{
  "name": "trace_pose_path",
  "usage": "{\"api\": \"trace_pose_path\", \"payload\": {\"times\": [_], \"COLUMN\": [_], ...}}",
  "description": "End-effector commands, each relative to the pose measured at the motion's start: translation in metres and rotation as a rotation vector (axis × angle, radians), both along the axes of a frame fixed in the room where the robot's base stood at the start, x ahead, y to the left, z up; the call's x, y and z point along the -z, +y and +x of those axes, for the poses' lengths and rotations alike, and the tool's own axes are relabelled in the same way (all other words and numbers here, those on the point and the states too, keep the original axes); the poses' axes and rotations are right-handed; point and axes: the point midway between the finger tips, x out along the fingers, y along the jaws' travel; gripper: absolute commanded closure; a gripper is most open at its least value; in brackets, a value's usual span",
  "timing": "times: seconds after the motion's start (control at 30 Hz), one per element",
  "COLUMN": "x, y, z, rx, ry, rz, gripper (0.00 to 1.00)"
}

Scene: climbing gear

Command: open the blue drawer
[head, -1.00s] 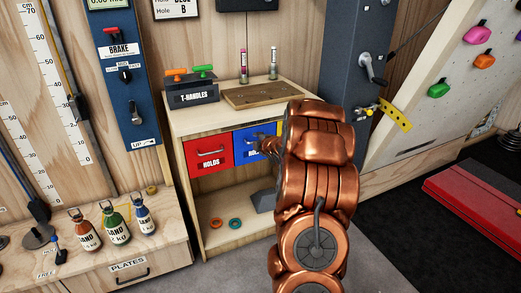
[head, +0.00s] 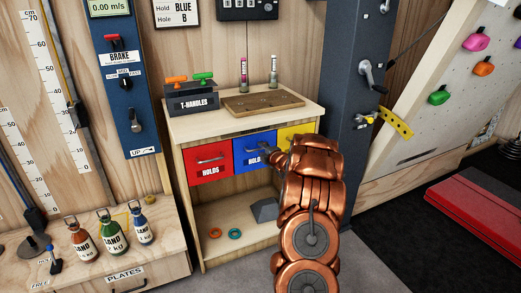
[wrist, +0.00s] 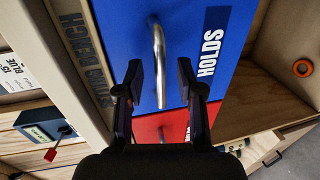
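The blue drawer (head: 246,157) is the middle of three drawers in the wooden cabinet, and its front looks level with the red one beside it. In the wrist view the blue drawer front (wrist: 190,25) fills the upper middle, with its HOLDS label and a silver bar handle (wrist: 159,60). My gripper (wrist: 164,82) is open, with one dark finger on each side of the handle and a visible gap to both. In the head view my gripper (head: 277,157) is at the right part of the blue front, partly hidden by my copper arm.
The red drawer (head: 203,170) is left of the blue one and the yellow drawer (head: 287,138) right, partly behind my arm. A T-handles box (head: 193,101) and a wooden board (head: 262,102) stand on the cabinet top. The open shelf below holds two small rings and a grey wedge (head: 264,210).

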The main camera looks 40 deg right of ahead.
Motion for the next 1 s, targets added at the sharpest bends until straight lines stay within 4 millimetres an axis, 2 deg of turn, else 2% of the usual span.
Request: {"api": "trace_pose_path", "payload": {"times": [0.23, 0.6, 0.93, 1.0], "x": [0.004, 0.004, 0.004, 0.004], "y": [-0.004, -0.005, -0.005, -0.005], "z": [0.015, 0.017, 0.017, 0.017], "rx": [-0.001, 0.0, 0.0, 0.0], "ry": [0.001, 0.001, 0.002, 0.002], "rz": [0.001, 0.001, 0.002, 0.002], "gripper": [0.63, 0.63, 0.96, 1.0]}}
